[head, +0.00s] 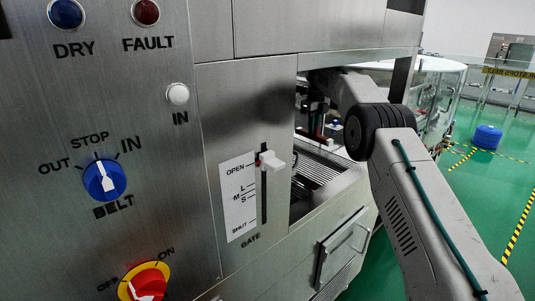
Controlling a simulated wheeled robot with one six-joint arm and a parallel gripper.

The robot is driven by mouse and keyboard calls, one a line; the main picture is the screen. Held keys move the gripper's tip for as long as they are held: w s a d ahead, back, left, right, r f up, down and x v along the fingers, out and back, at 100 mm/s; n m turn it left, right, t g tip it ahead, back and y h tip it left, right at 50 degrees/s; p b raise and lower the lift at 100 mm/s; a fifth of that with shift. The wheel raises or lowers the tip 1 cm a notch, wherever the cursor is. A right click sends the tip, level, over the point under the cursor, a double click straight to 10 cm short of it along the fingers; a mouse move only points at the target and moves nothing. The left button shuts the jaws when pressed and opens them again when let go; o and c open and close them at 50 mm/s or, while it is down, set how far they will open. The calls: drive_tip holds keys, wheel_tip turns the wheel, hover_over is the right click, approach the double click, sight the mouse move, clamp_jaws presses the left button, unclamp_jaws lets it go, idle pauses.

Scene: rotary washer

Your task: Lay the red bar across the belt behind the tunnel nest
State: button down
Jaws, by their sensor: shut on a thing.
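My arm reaches from the right into the opening in the machine's side. My gripper (318,122) is small and dark inside the opening, partly hidden by the steel panel at left. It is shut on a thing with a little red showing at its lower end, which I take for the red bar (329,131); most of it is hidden. The belt (318,170), with pale ridges, lies inside the opening below my gripper. I cannot tell whether the bar touches it. I cannot make out the tunnel nest.
The front panel carries a blue belt knob (104,180) pointing near STOP, a red and yellow switch (149,282) and a white gate lever (271,161) near OPEN. The opening's frame closely surrounds my arm. A blue object (487,137) stands on the green floor at right.

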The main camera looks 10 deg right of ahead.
drive_tip(key=f, duration=0.1)
drive_tip(key=a+f, duration=0.1)
drive_tip(key=f, duration=0.3)
drive_tip(key=shift+a+f, duration=0.2)
drive_tip(key=shift+a, duration=0.15)
drive_tip(key=shift+f, duration=1.95)
drive_tip(key=shift+f, duration=0.1)
drive_tip(key=c, duration=1.4)
unclamp_jaws()
drive_tip(key=shift+o, duration=0.2)
wheel_tip(320, 180, up, 8)
drive_tip(key=shift+f, duration=0.15)
